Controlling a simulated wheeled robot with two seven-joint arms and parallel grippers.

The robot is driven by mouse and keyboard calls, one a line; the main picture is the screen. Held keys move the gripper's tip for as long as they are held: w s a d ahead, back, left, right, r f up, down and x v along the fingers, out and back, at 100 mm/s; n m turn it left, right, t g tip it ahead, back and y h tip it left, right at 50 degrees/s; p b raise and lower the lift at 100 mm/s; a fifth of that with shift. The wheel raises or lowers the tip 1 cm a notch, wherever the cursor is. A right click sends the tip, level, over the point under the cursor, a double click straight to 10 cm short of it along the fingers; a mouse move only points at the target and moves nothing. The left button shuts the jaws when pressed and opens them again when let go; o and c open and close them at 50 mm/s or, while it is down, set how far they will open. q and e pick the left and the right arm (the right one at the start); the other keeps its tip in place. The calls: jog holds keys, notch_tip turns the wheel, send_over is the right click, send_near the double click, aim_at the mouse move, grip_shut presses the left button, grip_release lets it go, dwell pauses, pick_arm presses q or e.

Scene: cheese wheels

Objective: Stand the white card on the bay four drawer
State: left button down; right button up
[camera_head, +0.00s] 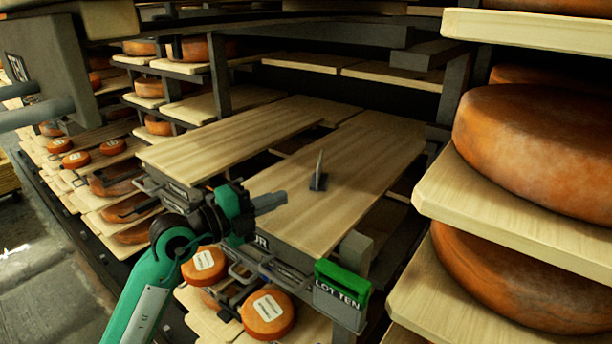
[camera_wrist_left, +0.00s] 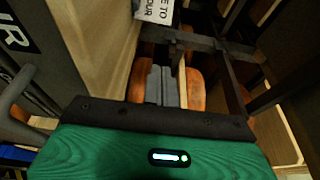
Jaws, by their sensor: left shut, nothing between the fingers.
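A thin pale card (camera_head: 319,163) stands nearly upright, seen almost edge-on, in a small dark holder on the right pulled-out drawer's wooden board (camera_head: 375,150). That drawer's front label (camera_head: 262,241) shows "UR", cut off by my arm; "UR" lettering (camera_wrist_left: 18,38) also shows in the left wrist view. My left gripper (camera_head: 284,199) is shut and empty, in front of the card and to its left, apart from it. Its shut fingers (camera_wrist_left: 162,86) show in the left wrist view. A white printed card (camera_wrist_left: 155,10), partly cut off, shows above them, reading "TO" and "OUR". My right gripper is not visible.
A second pulled-out drawer board (camera_head: 225,135) lies to the left. A green-topped "LOT TEN" box (camera_head: 342,285) hangs at the right drawer's front corner. Large cheese wheels (camera_head: 540,145) fill shelves at right. Labelled cheeses (camera_head: 267,313) sit below. A grey post (camera_head: 60,70) stands upper left.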

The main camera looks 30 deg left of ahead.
aim_at(319, 171)
pick_arm(q)
jog(key=p+x, duration=0.1)
jog(key=x, duration=0.3)
jog(key=p+x, duration=0.1)
jog(key=x, duration=0.2)
jog(key=shift+d+r+p, duration=0.1)
jog(key=shift+r+p, duration=0.15)
jog(key=shift+p, duration=0.05)
jog(key=shift+w+a+f+p, duration=0.1)
jog(key=shift+w+a+p, duration=0.15)
jog(key=shift+w, duration=0.35)
jog(key=shift+w+a+p, duration=0.1)
jog(key=shift+w+a, duration=0.1)
jog(key=shift+w, duration=0.4)
jog(key=shift+w+a+f, duration=0.1)
jog(key=shift+w+a, duration=0.2)
jog(key=shift+w, duration=0.35)
